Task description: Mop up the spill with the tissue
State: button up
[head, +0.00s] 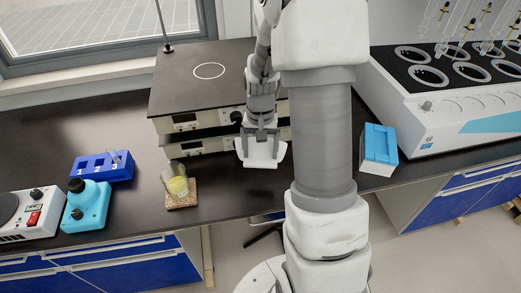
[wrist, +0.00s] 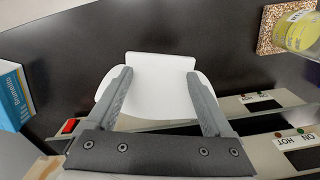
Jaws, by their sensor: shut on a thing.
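My gripper (head: 261,136) is shut on a white tissue (head: 262,153), in front of the stacked grey devices. In the wrist view the tissue (wrist: 158,92) spreads between and beyond the two fingers of my gripper (wrist: 160,76). I cannot tell whether the tissue touches the bench top. I cannot make out a spill on the dark bench (head: 225,205). A glass beaker with yellow liquid (head: 177,187) is on a cork mat (head: 183,203) to the left of my gripper. In the wrist view the beaker (wrist: 299,33) is at the upper right.
A blue and white box (head: 379,146) stands right of my arm. Stacked grey hotplates (head: 185,95) are behind the gripper. A large white bath (head: 450,100) is at right.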

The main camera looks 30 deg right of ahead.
jog(key=shift+r+p, duration=2.95)
jog(key=shift+r, duration=1.05)
